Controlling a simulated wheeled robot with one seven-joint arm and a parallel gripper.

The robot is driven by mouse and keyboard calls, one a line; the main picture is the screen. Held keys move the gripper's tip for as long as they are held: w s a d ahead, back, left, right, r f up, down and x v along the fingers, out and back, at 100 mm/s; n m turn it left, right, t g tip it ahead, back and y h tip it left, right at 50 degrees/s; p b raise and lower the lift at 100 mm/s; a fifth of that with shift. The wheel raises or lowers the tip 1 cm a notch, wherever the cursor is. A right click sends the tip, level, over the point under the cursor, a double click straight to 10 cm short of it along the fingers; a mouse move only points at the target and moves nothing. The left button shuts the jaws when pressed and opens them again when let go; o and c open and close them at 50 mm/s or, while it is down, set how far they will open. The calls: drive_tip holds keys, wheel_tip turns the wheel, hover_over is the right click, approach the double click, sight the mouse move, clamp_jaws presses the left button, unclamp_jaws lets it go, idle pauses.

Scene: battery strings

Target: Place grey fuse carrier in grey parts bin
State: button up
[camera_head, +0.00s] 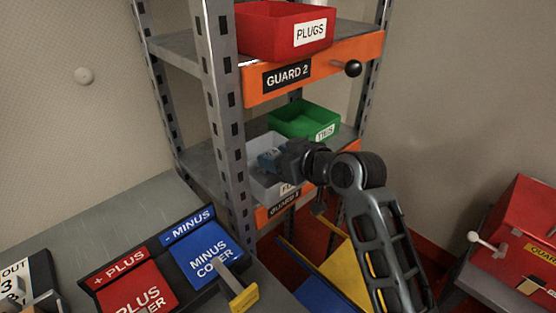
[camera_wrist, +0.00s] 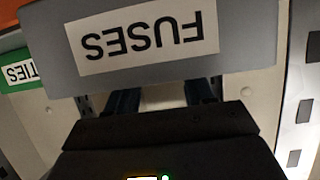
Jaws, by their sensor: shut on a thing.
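The grey parts bin (camera_head: 268,188) stands on the lower rack shelf. Its front wall with an upside-down FUSES label fills the top of the wrist view (camera_wrist: 240,40). My gripper (camera_head: 268,160) reaches over the front wall into the bin's opening from the right. In the wrist view its two dark blue fingers (camera_wrist: 163,96) pass behind the front wall, so their tips are hidden. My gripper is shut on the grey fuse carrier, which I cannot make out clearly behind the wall. I cannot tell whether the carrier touches the bin floor.
A green TIES bin (camera_head: 305,120) stands beside the grey bin. A red PLUGS bin (camera_head: 270,30) sits on the shelf above, behind an orange GUARD 2 bar (camera_head: 310,70). A steel rack post (camera_head: 225,130) stands left of the bin. Red and blue covers (camera_head: 200,255) lie at lower left.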

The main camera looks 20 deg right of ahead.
drive_tip(key=shift+f, duration=0.75)
drive_tip(key=shift+f, duration=0.15)
drive_tip(key=o, duration=1.1)
drive_tip(key=shift+r, duration=0.2)
drive_tip(key=b+v, duration=0.1)
drive_tip(key=v, duration=1.1)
drive_tip(key=shift+f, duration=0.1)
